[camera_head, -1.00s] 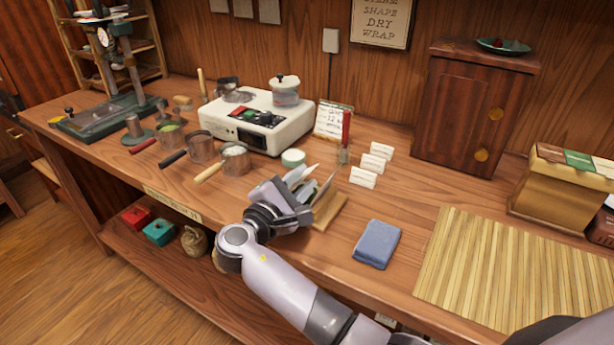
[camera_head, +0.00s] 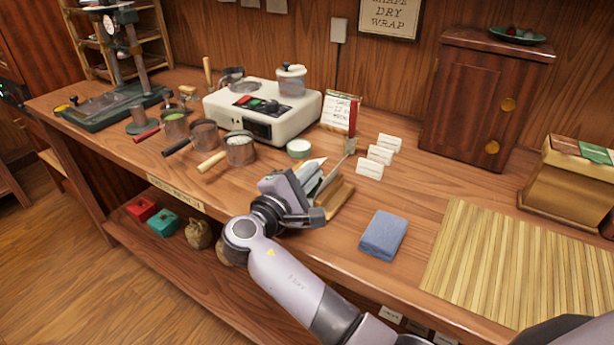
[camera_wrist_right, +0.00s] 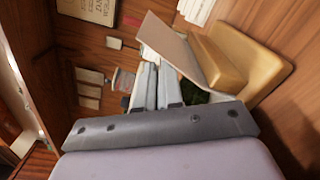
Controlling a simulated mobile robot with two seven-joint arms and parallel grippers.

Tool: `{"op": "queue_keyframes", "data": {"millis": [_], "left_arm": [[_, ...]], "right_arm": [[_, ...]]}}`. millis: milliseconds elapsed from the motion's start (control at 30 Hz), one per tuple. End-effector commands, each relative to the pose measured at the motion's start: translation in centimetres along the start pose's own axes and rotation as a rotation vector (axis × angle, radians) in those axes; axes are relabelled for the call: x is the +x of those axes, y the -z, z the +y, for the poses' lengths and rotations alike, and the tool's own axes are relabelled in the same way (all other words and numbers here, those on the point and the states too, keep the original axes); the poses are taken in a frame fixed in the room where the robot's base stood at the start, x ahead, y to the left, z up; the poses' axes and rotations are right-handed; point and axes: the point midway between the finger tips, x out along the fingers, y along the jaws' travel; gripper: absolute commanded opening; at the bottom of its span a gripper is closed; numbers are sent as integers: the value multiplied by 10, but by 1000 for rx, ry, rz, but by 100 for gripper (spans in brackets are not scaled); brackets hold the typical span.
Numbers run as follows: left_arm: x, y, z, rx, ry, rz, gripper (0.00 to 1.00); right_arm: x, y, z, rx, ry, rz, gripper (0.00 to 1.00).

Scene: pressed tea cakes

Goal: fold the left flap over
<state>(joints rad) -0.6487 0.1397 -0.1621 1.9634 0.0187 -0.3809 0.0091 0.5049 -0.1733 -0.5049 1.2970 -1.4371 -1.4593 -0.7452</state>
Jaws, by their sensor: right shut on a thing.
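My right gripper (camera_head: 312,182) is over the tan wooden stand (camera_head: 339,197) near the bench's front edge. In the right wrist view, its pale fingers (camera_wrist_right: 157,86) are close together at a pale, thin flap (camera_wrist_right: 172,46), which stands raised and tilted beside the tan stand (camera_wrist_right: 238,60). The gripper is shut on this flap, though the contact itself is partly hidden. A dark green mass (camera_wrist_right: 194,94), perhaps the tea cake, shows in part under the flap. My own gripper hides most of the wrapper in the head view. My left gripper is not in view.
A blue cloth (camera_head: 383,235) and a slatted bamboo mat (camera_head: 520,262) lie to the right. White cards (camera_head: 380,155) stand behind the stand. A white appliance (camera_head: 262,112) and several handled cups (camera_head: 240,150) are to the left. Bare bench lies between stand and cloth.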

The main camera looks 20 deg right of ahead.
Motion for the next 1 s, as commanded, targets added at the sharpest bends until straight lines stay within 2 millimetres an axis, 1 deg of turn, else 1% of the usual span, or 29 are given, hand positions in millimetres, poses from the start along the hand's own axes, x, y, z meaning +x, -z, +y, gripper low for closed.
{"op": "queue_keyframes", "data": {"millis": [33,167,367,400,433,467,867,1000], "left_arm": [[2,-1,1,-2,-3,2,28],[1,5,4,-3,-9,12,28],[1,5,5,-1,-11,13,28],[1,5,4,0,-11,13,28],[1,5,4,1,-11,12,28],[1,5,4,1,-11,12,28],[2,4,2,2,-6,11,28],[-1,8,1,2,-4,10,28]], "right_arm": [[1,1,-4,24,1,-2,0],[1,0,-3,49,0,-2,0],[1,-1,-3,47,1,-2,0],[1,-1,-3,47,1,-2,16],[1,-1,-3,47,0,-2,26],[1,-1,-2,47,0,-2,28],[0,0,-3,45,1,-1,28],[0,-1,1,18,1,0,28]]}}
